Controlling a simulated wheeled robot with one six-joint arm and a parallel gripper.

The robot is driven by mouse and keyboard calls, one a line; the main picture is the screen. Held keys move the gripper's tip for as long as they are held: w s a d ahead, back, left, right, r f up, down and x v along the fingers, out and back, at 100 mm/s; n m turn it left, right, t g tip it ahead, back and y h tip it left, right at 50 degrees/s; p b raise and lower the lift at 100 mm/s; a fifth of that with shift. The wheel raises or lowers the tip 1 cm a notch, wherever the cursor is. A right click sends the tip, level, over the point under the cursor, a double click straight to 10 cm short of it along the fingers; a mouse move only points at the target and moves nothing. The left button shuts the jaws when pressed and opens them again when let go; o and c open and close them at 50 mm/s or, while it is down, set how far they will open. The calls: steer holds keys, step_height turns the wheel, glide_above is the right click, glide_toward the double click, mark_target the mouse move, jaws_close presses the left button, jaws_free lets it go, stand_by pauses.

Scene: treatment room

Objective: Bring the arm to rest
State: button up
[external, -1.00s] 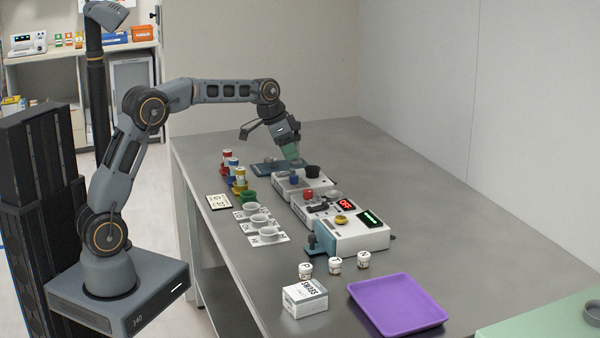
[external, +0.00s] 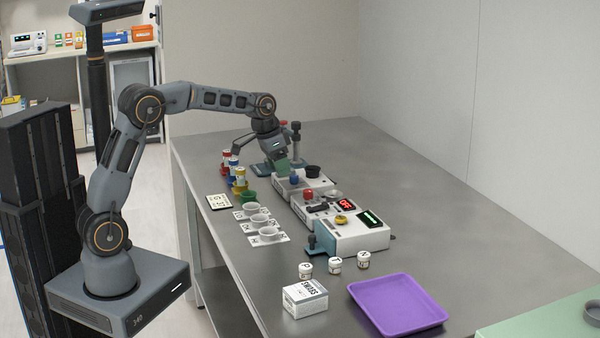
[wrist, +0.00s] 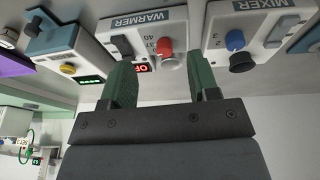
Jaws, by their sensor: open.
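My gripper (external: 283,165) hangs over the far end of the row of devices on the grey table, close above the mixer. In the wrist view its two green fingers (wrist: 163,85) stand apart with nothing between them. The warmer (wrist: 148,38), with a red knob and a lit display, shows beyond the fingers. The mixer (wrist: 255,28), with a blue knob and a black cup-like part, is to the right. My arm is bent, reaching out over the table.
Colour-capped vials (external: 239,178) stand left of the devices. White cups (external: 259,221) sit on cards nearer. Small jars (external: 335,265), a swabs box (external: 305,299) and a purple tray (external: 398,305) lie at the near end. The table's right side (external: 430,205) is clear.

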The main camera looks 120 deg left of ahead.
steer(key=w+d+r+m+h+p, duration=0.15)
steer(key=d+p, duration=0.25)
steer(key=d, duration=2.1)
steer(key=s+d+r+m+p, duration=0.1)
steer(key=s+d+m, duration=0.1)
steer(key=d, duration=0.7)
steer(key=s+d+r+m+p, duration=0.2)
steer(key=d+m, duration=0.3)
steer(key=d, duration=0.5)
steer(key=shift+d+r+t, duration=0.25)
steer(key=shift+r+t, duration=0.05)
steer(key=shift+t, duration=0.1)
steer(key=shift+s+m, duration=0.1)
steer(key=shift+m, duration=0.15)
